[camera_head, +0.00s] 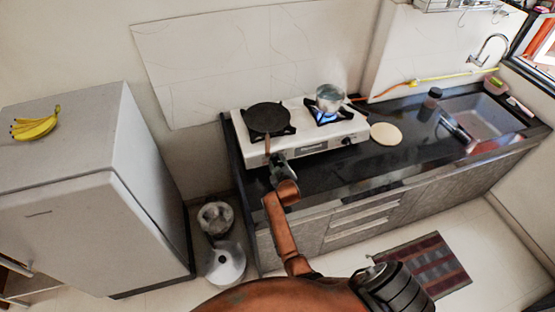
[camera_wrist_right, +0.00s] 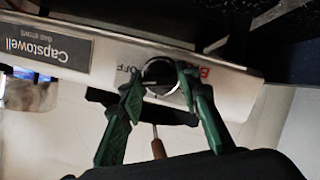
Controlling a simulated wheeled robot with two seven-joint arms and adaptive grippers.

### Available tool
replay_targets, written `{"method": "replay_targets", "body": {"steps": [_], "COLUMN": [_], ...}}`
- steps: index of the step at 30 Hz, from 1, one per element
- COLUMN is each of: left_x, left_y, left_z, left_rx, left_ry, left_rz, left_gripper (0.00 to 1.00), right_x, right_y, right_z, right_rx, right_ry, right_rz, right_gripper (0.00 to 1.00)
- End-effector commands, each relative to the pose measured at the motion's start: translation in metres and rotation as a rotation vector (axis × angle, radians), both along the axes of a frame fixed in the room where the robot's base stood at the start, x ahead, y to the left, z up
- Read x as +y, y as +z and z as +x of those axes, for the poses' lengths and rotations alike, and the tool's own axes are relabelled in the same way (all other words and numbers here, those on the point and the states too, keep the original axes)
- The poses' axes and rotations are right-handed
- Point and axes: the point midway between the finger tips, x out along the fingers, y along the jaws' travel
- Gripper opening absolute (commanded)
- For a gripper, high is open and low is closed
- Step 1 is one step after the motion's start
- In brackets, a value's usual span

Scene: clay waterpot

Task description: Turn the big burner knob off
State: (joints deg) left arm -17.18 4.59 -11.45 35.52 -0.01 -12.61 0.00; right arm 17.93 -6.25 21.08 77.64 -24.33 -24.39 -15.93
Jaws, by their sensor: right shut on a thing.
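The white two-burner stove (camera_head: 312,147) stands on the dark counter. My right gripper (camera_head: 278,159) is at the stove's left front, below the pan. In the wrist view, my right gripper's green fingers (camera_wrist_right: 160,85) are shut on a round black knob (camera_wrist_right: 159,73) with a silver face, one on each side. "OFF" and partly hidden red lettering are printed beside the knob. The head view hides this knob behind the gripper. The other knob (camera_head: 347,141) shows at the stove's right front. My left gripper is not in view.
A black pan (camera_head: 267,117) sits on the left burner, its handle pointing toward my gripper. A metal pot (camera_head: 330,98) stands on the right burner, over a blue flame (camera_head: 326,118). A round board (camera_head: 386,134) lies right of the stove. A fridge (camera_head: 100,190) stands left.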

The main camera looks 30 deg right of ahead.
Motion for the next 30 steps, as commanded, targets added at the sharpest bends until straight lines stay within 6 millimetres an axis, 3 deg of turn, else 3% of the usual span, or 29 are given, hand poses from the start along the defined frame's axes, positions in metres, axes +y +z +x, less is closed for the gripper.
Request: {"method": "replay_targets", "body": {"steps": [3, 12, 30], "left_x": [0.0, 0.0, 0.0], "left_y": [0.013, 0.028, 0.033], "left_z": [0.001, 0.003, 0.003], "left_rx": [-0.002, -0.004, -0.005], "left_ry": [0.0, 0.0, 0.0], "left_rz": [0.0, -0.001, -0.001], "left_gripper": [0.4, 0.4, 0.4], "right_x": [-0.001, -0.001, -0.001], "right_y": [0.002, 0.0, -0.003], "right_z": [-0.001, -0.001, -0.002], "right_rx": [-0.016, -0.054, -0.068], "right_ry": [-0.02, -0.054, -0.069], "right_rz": [0.087, 0.244, 0.308], "right_gripper": [0.07, 0.07, 0.07]}}
